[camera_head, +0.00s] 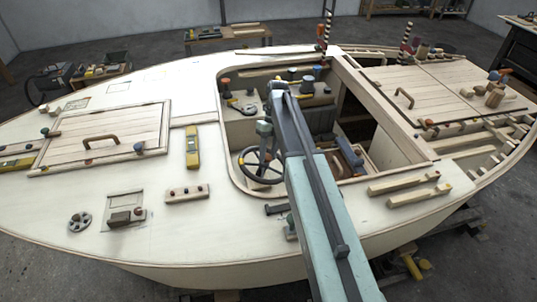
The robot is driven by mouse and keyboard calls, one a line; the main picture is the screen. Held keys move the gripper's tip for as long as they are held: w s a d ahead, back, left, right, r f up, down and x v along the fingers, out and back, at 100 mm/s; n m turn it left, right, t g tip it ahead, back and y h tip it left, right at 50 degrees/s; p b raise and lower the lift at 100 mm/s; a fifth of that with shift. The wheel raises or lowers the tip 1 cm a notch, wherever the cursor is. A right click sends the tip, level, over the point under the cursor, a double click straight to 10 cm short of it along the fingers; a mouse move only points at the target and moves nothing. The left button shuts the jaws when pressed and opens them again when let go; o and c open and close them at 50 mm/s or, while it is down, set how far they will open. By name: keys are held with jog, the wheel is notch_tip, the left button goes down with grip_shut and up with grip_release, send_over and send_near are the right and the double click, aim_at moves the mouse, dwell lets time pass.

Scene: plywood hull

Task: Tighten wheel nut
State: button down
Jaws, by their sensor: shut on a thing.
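The steering wheel (246,167), a dark ring with spokes and yellowish marks, stands tilted at the left side of the open cockpit. My arm reaches over the deck from the bottom and bends down at its far end. My gripper (263,152) points down at the middle of the wheel, over its hub. The jaws are small and dark here and are shut on the wheel nut. The nut itself is too small and too covered by the jaws to make out.
The cockpit edge (228,120) surrounds the wheel. A shelf with knobs (240,107) lies behind it. Two wooden bars (405,182) lie at right.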

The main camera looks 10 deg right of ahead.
jog(key=shift+m, duration=0.6)
jog(key=c, duration=0.9)
grip_release()
jog(key=p+v, duration=0.7)
jog(key=shift+w+d+r, duration=0.2)
jog(key=shift+d+r, duration=0.05)
jog(key=shift+r, duration=0.1)
